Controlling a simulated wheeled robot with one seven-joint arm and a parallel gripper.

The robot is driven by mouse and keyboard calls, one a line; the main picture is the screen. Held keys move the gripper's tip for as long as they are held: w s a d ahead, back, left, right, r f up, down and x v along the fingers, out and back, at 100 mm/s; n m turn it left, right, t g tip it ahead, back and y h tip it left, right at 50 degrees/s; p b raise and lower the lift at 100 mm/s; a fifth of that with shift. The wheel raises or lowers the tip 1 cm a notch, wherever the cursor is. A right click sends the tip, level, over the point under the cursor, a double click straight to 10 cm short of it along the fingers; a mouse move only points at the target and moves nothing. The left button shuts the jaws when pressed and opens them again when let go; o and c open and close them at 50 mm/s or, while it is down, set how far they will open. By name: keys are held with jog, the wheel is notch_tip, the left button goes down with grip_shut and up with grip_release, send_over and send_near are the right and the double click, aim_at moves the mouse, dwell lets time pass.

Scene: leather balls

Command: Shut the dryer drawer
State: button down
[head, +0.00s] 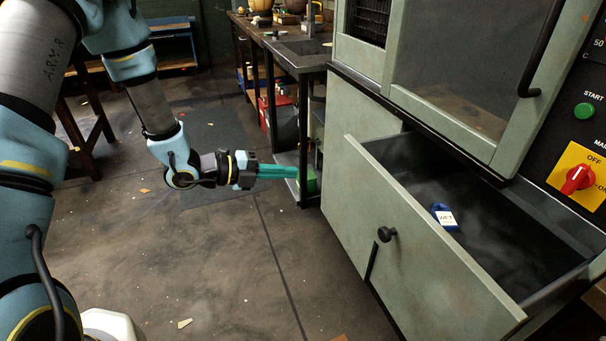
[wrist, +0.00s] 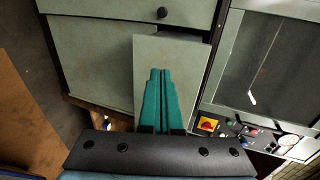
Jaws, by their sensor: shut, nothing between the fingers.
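The dryer drawer (head: 425,245) stands pulled out below the dryer's glass door in the head view. It has a grey-green front and a round black knob (head: 386,234). Its dark inside is visible, with a small blue item with a white "WET" label (head: 446,217) in it. My gripper (head: 294,172) is left of the drawer front, with its teal fingers shut, empty and pointing right. A gap shows between the fingertips and the drawer front in the head view. The wrist view shows the shut fingers (wrist: 159,75) before grey-green panels; I cannot tell which panel is the drawer.
The dryer's glass door (head: 460,65) is above the drawer, and its control panel with a red switch (head: 577,179) is at the right. A workbench (head: 300,60) with shelves stands behind my gripper. The floor left of the drawer is mostly clear, with small scraps.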

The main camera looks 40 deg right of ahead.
aim_at(396, 154)
jog(key=p+x, duration=0.1)
jog(key=x, duration=0.3)
jog(key=p+x, duration=0.1)
jog(key=x, duration=0.3)
jog(key=r+p+x, duration=0.1)
jog(key=x, duration=0.3)
jog(key=shift+d+p, duration=0.35)
jog(key=shift+d, duration=0.05)
jog(key=shift+d, duration=0.1)
jog(key=s+d+b, duration=0.1)
jog(key=d+b, duration=0.2)
jog(key=d, duration=0.2)
jog(key=s+d+b, duration=0.2)
jog(key=d+b, duration=0.2)
jog(key=d, duration=0.2)
jog(key=s+d+b, duration=0.2)
jog(key=d+b, duration=0.1)
jog(key=d, duration=0.3)
jog(key=shift+s+f, duration=0.1)
jog(key=shift+s, duration=0.15)
jog(key=shift+d+b, duration=0.3)
jog(key=shift+s+d+r, duration=0.2)
jog(key=shift+r, duration=0.05)
jog(key=shift+r, duration=0.1)
